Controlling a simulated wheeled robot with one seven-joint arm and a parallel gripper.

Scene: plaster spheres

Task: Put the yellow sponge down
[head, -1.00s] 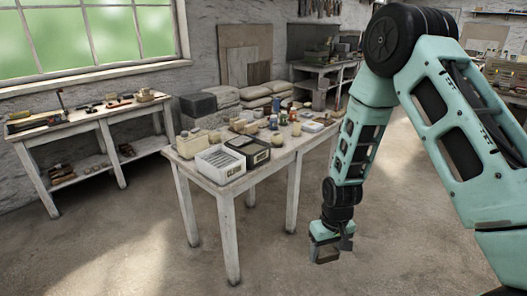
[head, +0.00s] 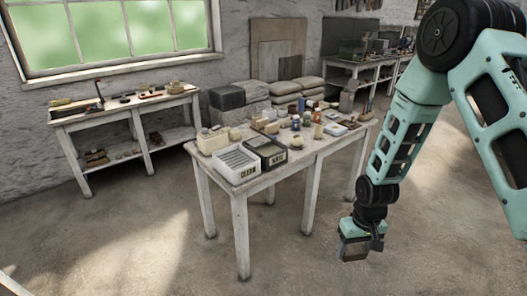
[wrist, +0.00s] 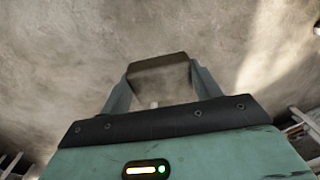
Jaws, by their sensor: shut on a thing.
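My gripper (head: 357,250) hangs low over open floor, to the right of and in front of the white table. It is shut on a block (wrist: 158,77), which is gripped between the two fingers in the wrist view. The block looks dull brown in both views, with a darker top band and a paler face; I see no clear yellow on it. Nothing touches the block from below in the wrist view, where only floor lies beyond it. I cannot make out a separate yellow sponge among the small items on the table.
The white table (head: 243,212) carries a white tray (head: 236,166), a black tray (head: 268,152), bottles and several small blocks. A workbench (head: 118,112) with tools stands under the window. Stacked sacks (head: 290,88) lie behind the table. The floor in front is clear.

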